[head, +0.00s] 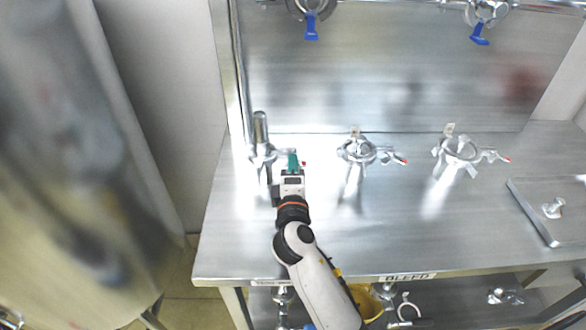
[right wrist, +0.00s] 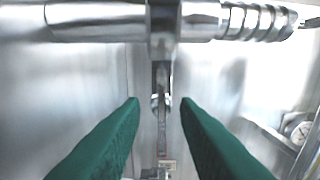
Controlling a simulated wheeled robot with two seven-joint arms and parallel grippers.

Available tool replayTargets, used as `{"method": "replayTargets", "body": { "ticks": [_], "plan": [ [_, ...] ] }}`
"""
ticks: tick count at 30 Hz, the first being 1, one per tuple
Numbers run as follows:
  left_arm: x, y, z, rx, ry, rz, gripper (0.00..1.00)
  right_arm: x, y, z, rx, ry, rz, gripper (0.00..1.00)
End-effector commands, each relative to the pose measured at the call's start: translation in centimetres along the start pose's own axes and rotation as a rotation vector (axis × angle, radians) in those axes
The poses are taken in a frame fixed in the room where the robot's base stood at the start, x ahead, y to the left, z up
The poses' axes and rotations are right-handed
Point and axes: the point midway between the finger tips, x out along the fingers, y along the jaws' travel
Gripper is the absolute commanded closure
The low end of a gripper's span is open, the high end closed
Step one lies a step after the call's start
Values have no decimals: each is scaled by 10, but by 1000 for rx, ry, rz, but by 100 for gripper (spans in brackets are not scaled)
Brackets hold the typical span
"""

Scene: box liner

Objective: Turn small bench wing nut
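My right gripper (head: 291,163) reaches over the steel bench (head: 235,245) to the leftmost metal clamp fitting (head: 262,152), close to its right side. In the right wrist view the gripper (right wrist: 160,104) has its two green fingers well apart. A slim upright metal piece with a small rounded part (right wrist: 160,102), possibly the wing nut, shows in the gap between the fingertips. I see no contact with either finger. A thick horizontal metal fitting (right wrist: 100,20) crosses above it. The exact shape of the nut is unclear. My left gripper is not in view.
Two more clamp fittings with red-tipped handles, a middle one (head: 357,151) and a right one (head: 460,149), stand on the bench. A raised metal plate (head: 550,205) lies at the right. Blue-handled valves (head: 311,27) hang above. The bench front is mostly clear.

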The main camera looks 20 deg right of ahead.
Motion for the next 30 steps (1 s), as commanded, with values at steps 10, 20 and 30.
{"method": "replayTargets", "body": {
  "ticks": [10, 20, 30],
  "plan": [
    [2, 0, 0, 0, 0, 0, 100, -9, 1, 0, 0, 0, -1, 72],
    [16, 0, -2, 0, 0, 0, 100, -76, 3, 0, 2, 0, 2, 72],
    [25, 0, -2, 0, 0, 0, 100, -118, 1, 0, 0, 0, 0, 72]
  ]
}}
